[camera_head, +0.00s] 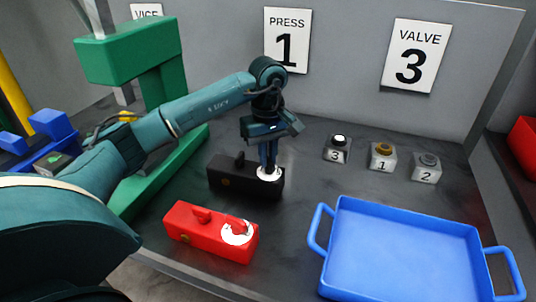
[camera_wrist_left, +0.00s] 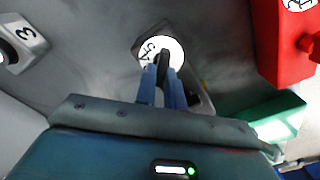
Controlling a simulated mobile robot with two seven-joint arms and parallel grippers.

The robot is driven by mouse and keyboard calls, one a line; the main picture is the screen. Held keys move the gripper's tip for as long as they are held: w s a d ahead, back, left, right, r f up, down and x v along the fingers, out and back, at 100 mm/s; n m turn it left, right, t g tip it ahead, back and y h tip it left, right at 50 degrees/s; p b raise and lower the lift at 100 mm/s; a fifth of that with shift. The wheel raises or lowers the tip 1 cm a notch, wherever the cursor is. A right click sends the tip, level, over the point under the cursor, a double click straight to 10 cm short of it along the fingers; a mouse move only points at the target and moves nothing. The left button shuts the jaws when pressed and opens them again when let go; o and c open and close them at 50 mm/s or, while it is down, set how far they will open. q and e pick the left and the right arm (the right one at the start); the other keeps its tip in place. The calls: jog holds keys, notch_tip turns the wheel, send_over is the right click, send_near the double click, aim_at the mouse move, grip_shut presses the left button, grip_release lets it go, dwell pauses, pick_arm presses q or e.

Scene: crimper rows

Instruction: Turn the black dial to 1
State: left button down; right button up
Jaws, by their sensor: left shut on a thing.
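The black box (camera_head: 230,182) stands on the bench in the head view, with a small black knob on its left part and a round white dial face (camera_head: 269,177) on its right part. My left gripper (camera_head: 268,164) points down over that face from above. In the left wrist view, the blue fingers of my left gripper (camera_wrist_left: 161,76) are shut on the black dial (camera_wrist_left: 164,58), in front of the numbered white face (camera_wrist_left: 149,49). The fingers hide part of the face, so I cannot tell which number the dial points to. My right gripper is not in view.
A red box (camera_head: 205,238) with a similar white dial face stands in front of the black box. A blue tray (camera_head: 318,232) lies at right front. Behind it stand grey blocks marked 3 (camera_head: 337,156), 1 (camera_head: 383,166) and 2 (camera_head: 425,177). A green press (camera_head: 130,52) stands at left.

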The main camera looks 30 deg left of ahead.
pick_arm(q)
jog(key=n, duration=0.3)
jog(key=shift+s+a+n+b, duration=0.1)
jog(key=shift+n+b, duration=0.2)
jog(key=shift+s+n, duration=0.15)
jog(key=shift+n, duration=1.65)
jog(key=c, duration=1.5)
grip_release()
jog(key=shift+r, duration=0.1)
notch_tip(320, 180, up, 13)
